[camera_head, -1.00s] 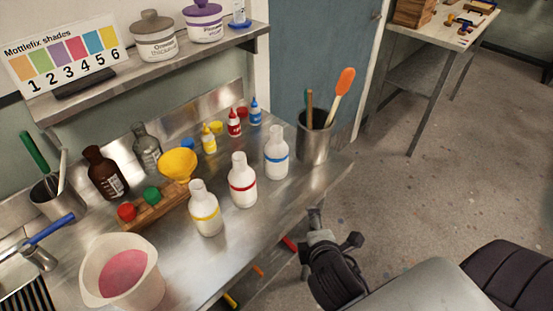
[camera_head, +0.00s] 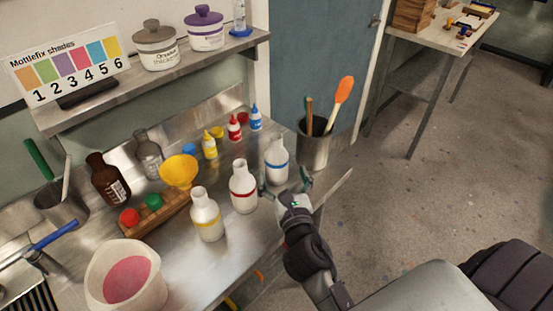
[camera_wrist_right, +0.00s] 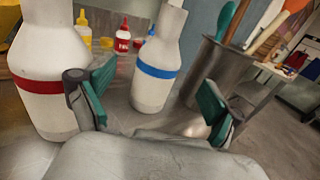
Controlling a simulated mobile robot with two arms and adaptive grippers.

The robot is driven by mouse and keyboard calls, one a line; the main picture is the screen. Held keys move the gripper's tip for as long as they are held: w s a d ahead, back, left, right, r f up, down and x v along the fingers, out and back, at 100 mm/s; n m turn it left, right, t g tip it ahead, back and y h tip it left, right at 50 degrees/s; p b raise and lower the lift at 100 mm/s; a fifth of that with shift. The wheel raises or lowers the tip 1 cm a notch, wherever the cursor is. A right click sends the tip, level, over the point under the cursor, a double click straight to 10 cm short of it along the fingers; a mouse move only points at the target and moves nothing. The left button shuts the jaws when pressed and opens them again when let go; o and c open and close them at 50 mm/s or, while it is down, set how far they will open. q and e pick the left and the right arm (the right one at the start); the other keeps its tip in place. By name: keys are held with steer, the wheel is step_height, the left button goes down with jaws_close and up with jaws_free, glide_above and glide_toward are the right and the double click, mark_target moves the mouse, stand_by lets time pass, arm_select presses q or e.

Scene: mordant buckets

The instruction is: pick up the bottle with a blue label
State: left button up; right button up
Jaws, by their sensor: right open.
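The white bottle with a blue label band (camera_head: 277,160) stands upright near the right end of the steel counter. It also shows in the right wrist view (camera_wrist_right: 155,85), ahead and between the fingers. My right gripper (camera_head: 286,187) is open just in front of it, with its green-padded fingers (camera_wrist_right: 155,100) spread apart. The fingers look apart from the bottle, and nothing is between them. The left finger is close to the white bottle with a red band (camera_head: 243,190); I cannot tell whether they touch. My left gripper is not in view.
A white bottle with a yellow band (camera_head: 206,216) stands at left. A steel tool pot (camera_head: 313,150) is just right of the blue-banded bottle. Small dropper bottles (camera_head: 234,128) stand behind. A pink-filled bucket (camera_head: 100,275) is at front left.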

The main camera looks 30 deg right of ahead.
mark_target(278, 148)
steer(key=x, duration=0.5)
steer(key=f+p+x, duration=0.1)
steer(key=x, duration=0.1)
steer(key=shift+w+d, duration=0.1)
steer(key=shift+w, duration=0.15)
steer(key=shift+s, duration=0.1)
steer(key=shift+c, duration=0.2)
steer(key=c, duration=1.4)
steer(key=shift+r, duration=0.2)
steer(key=shift+c, duration=0.2)
step_height(278, 148, up, 5)
steer(key=shift+f+p, duration=0.2)
steer(key=shift+p, duration=0.6)
steer(key=s+d+r, duration=0.6)
steer(key=s, duration=0.3)
steer(key=shift+s+d, duration=0.3)
